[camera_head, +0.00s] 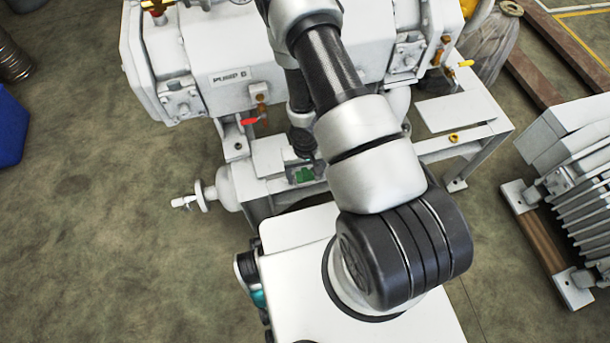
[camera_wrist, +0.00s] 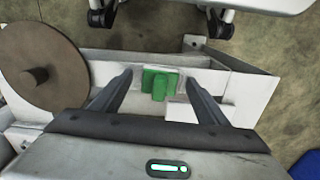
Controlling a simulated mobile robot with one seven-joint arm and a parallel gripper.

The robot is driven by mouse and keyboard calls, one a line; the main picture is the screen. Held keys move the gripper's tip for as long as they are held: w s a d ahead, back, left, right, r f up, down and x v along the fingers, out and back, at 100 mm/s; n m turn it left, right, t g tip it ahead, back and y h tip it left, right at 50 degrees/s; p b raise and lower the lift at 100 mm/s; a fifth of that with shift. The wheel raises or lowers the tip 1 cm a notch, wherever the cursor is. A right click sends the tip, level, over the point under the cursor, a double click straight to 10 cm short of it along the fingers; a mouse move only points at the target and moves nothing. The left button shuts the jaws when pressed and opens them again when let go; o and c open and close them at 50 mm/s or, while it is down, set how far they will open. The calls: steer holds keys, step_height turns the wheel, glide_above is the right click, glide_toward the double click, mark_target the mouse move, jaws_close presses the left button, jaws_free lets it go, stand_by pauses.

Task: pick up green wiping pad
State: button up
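The green wiping pad (camera_wrist: 158,84) lies on a light grey surface near the middle of the wrist view, with a raised block on top of it. In the head view a small green patch of the pad (camera_head: 304,174) shows just below my gripper (camera_head: 303,150); the rest is hidden. In the wrist view my gripper (camera_wrist: 159,77) is open, with one finger on each side of the pad and a gap to it on both sides. I cannot tell whether the fingertips are down at the pad's height.
The pad's surface is part of a white pump frame (camera_head: 478,131) with raised edges. A brown disc (camera_wrist: 43,66) stands close on the left in the wrist view. A red valve handle (camera_head: 250,121) sticks out near my arm. A finned white unit (camera_head: 575,165) stands at right; the left floor is mostly clear.

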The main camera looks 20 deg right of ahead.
steer(key=c, duration=1)
steer(key=shift+r, duration=0.15)
steer(key=shift+c, duration=0.2)
